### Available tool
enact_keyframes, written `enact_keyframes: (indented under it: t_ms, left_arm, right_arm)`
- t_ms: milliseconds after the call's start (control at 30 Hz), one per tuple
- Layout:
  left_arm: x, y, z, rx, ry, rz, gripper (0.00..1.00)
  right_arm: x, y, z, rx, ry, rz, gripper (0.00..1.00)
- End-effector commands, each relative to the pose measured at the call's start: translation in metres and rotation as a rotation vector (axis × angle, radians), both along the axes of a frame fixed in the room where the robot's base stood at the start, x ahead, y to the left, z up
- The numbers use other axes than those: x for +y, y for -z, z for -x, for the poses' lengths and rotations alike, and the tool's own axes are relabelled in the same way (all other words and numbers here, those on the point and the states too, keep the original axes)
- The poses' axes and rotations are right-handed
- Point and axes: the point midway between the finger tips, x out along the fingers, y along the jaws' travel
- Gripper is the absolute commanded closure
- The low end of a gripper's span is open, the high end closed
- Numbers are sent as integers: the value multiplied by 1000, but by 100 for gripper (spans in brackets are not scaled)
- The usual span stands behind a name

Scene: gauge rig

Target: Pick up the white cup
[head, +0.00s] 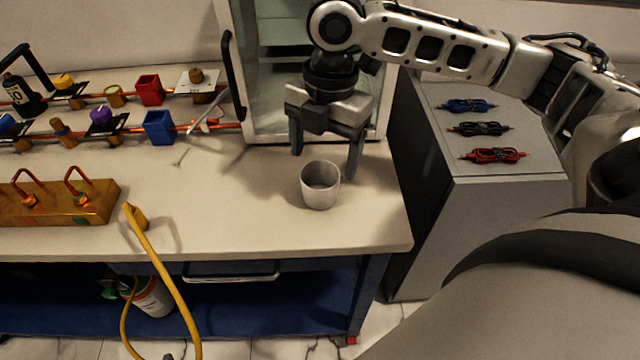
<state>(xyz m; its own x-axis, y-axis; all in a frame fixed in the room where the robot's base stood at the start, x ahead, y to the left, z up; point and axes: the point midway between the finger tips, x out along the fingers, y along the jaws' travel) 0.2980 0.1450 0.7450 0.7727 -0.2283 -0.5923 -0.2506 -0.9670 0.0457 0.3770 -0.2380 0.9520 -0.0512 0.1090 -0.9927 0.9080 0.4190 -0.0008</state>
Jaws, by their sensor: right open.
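The white cup (320,185) stands upright on the workbench, near its right end, with its opening facing up. My right gripper (324,162) points down just behind and above the cup, with its two fingers spread apart and nothing between them. The right finger comes down close to the cup's right rear rim in the picture; I cannot tell whether it touches. My left gripper is not in view.
The workbench (240,220) is clear around the cup. Behind it stands an open cabinet (232,90). Pipes with valves and blocks run along the left. A yellow hose (160,265) hangs over the front edge. A grey cabinet (510,180) on the right holds coiled leads (492,155).

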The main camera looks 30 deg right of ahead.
Motion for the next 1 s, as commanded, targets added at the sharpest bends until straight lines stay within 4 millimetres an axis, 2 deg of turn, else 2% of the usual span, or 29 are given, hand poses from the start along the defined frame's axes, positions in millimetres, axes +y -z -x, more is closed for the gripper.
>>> enact_keyframes:
  t_ms: [400,667,700,800,867,1000]
  left_arm:
    - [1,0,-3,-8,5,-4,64]
    - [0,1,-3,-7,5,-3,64]
    - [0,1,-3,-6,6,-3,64]
    - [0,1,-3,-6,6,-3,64]
    - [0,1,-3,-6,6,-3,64]
    - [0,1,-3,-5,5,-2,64]
  right_arm:
    - [7,49,1,1,1,-1,23]
    - [7,53,1,-1,0,0,23]
    - [7,53,1,-1,0,0,29]
    - [7,53,1,-1,0,0,57]
    - [7,52,1,-1,0,0,71]
    - [7,52,1,-1,0,0,71]
